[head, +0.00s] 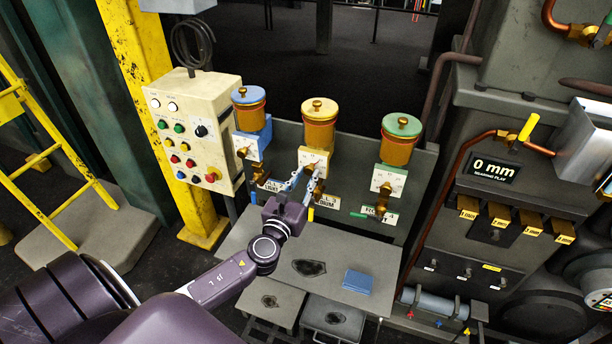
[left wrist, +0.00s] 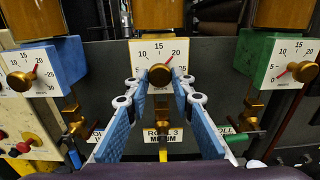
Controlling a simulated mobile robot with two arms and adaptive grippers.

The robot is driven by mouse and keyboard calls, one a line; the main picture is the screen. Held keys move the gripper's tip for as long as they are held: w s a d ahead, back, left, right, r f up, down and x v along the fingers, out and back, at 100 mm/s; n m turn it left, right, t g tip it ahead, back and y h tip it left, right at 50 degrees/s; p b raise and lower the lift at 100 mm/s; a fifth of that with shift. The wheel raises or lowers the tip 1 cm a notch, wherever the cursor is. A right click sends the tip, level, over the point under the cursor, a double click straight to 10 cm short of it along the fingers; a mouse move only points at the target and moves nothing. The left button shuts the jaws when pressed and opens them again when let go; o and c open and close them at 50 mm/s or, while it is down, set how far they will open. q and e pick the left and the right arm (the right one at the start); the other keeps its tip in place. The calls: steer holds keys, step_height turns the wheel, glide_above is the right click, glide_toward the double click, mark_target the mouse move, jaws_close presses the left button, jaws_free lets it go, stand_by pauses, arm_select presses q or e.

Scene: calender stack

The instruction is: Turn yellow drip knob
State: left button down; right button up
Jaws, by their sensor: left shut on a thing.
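The yellow drip unit (head: 319,117) is the middle of three on the grey panel. Its brass drip knob (left wrist: 159,74) sits on a white dial plate (left wrist: 150,49) with a yellow edge, and a red pointer on it points up and right, toward 20. My left gripper (head: 306,178) is at this dial, below its amber cup. In the left wrist view its two blue-padded fingers (left wrist: 160,82) reach up to either side of the knob and are shut on it. The fingers hide the lower part of the dial. My right gripper is not in view.
A blue drip unit (head: 248,122) stands to the left and a green one (head: 398,141) to the right, both close by. A button box (head: 193,128) is at the left. A blue pad (head: 358,282) lies on the grey bench (head: 320,245).

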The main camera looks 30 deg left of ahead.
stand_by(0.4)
arm_select(q)
steer(key=c, duration=1.7)
jaws_free()
steer(key=v, duration=1.2)
steer(key=shift+f, duration=0.1)
steer(key=s+a+f+n+g+b, duration=0.1)
steer(key=s+f+n+g, duration=0.25)
steer(key=f, duration=0.85)
steer(key=s+f+n+g+b, duration=0.2)
steer(key=s+f+n, duration=0.25)
steer(key=f, duration=0.85)
steer(key=s+a+f+n+g+b, duration=0.1)
steer(key=s+f+n+g, duration=0.3)
steer(key=f, duration=0.8)
steer(key=s+d+f+n+g+h+b, duration=0.1)
steer(key=s+d+f+n+g, duration=0.1)
steer(key=s+d+f+n, duration=0.2)
steer(key=s+d+f+n+g+h+b, duration=0.2)
steer(key=s+d+f+n, duration=0.2)
steer(key=s+f+n, duration=0.4)
steer(key=s+d+f+n+g+h+b, duration=0.1)
steer(key=s+d+f+n+g, duration=0.2)
steer(key=s+f, duration=1)
steer(key=shift+s+d+n, duration=0.55)
steer(key=shift+s+n, duration=0.15)
steer(key=shift+n, duration=0.25)
steer(key=shift+s+d+n, duration=0.6)
steer(key=shift+s+n, duration=0.1)
steer(key=shift+n, duration=0.25)
